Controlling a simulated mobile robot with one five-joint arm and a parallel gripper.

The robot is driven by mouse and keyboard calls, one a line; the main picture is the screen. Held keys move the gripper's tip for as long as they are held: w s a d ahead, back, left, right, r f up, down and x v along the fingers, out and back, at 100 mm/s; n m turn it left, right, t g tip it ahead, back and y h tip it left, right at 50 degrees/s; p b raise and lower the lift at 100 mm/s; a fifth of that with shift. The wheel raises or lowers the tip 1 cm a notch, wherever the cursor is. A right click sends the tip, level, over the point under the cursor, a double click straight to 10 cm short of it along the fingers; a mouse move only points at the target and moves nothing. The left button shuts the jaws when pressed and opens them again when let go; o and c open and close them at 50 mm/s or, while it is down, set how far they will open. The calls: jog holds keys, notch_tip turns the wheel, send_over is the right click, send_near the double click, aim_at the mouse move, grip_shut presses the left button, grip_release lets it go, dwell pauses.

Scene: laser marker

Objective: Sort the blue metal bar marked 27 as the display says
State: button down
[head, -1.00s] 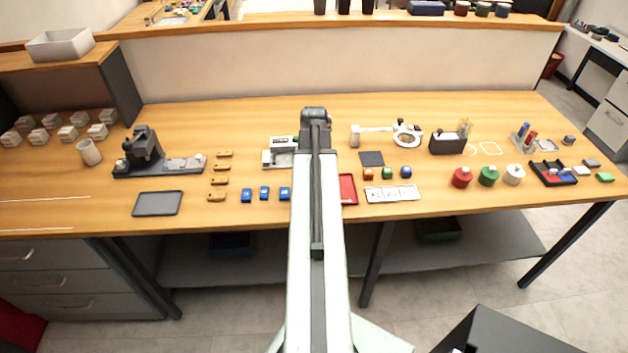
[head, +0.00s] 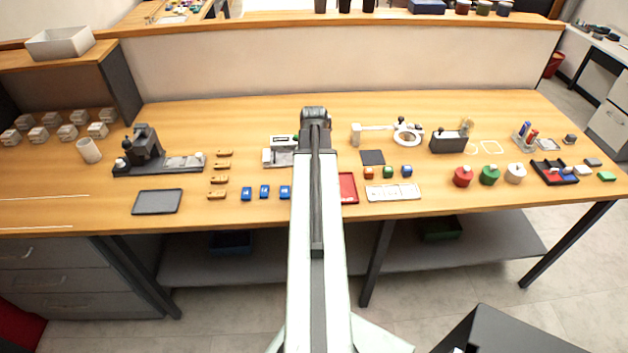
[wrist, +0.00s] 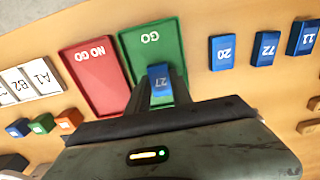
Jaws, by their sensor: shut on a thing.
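The blue metal bar marked 27 (wrist: 160,80) is between the fingers of my gripper (wrist: 160,92) in the wrist view. My gripper is shut on it. The bar appears over the green GO tray (wrist: 150,45), near one edge; I cannot tell whether it touches the tray floor. The red NO GO tray (wrist: 88,75) lies beside the green one and is empty; it also shows in the head view (head: 348,188). In the head view my arm hides the bar, gripper and green tray. A small white machine (head: 280,157) is partly hidden by my arm; no display text is readable.
Blue bars marked 20 (wrist: 223,52), 72 (wrist: 265,48) and 11 (wrist: 302,37) lie in a row beside the green tray. A white labelled plate (head: 393,193) and small coloured blocks (head: 387,172) lie right of the red tray. Orange bars (head: 217,194) lie farther left.

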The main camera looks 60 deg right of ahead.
jog(key=shift+f, duration=0.15)
jog(key=c, duration=1.1)
grip_release()
jog(key=shift+o, duration=0.2)
notch_tip(320, 180, up, 8)
jog(key=p, duration=0.8)
jog(key=shift+f, duration=0.1)
